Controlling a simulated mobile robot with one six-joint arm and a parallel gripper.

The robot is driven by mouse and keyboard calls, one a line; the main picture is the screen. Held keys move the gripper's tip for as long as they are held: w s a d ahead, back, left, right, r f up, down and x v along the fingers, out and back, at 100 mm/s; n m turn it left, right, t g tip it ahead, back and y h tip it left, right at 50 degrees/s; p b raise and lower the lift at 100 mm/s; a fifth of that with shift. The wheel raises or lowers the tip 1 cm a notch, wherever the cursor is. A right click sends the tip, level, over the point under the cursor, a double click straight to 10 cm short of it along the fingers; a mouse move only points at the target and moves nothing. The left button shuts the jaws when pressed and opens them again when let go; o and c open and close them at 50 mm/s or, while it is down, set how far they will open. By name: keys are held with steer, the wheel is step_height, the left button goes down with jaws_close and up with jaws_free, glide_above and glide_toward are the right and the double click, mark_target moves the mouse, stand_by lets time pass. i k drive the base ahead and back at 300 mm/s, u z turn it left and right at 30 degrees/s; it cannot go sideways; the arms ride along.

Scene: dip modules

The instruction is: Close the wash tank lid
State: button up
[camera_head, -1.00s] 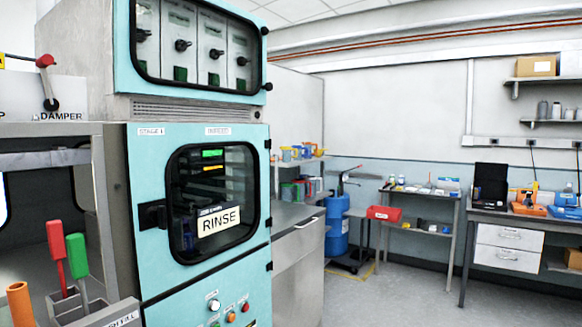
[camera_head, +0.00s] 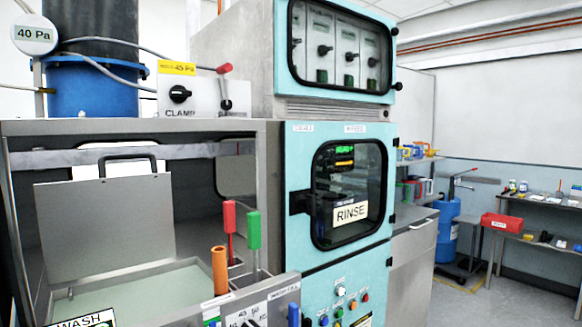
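The wash tank lid (camera_head: 105,228) is a flat grey panel with a black bar handle (camera_head: 128,158) along its top edge. It stands raised, close to upright, inside the steel cabinet at the left. Below it the wash tank (camera_head: 140,283) shows an open, pale top. A label reading WASH (camera_head: 85,320) is on the front at the lower left, partly cut off by the frame. My gripper is not in view.
Red (camera_head: 229,215) and green (camera_head: 254,230) handled tools and an orange tube (camera_head: 219,270) stand right of the tank. A control panel (camera_head: 255,312) is in front of them. A turquoise cabinet (camera_head: 300,262) with a RINSE door stands to the right.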

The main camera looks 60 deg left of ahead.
mark_target(104, 224)
steer(key=u, duration=2.3)
steer(key=i, duration=0.35)
steer(key=u, duration=1.05)
steer(key=k, duration=0.45)
steer(key=z, duration=0.15)
steer(key=i, duration=0.45)
steer(key=u, duration=0.15)
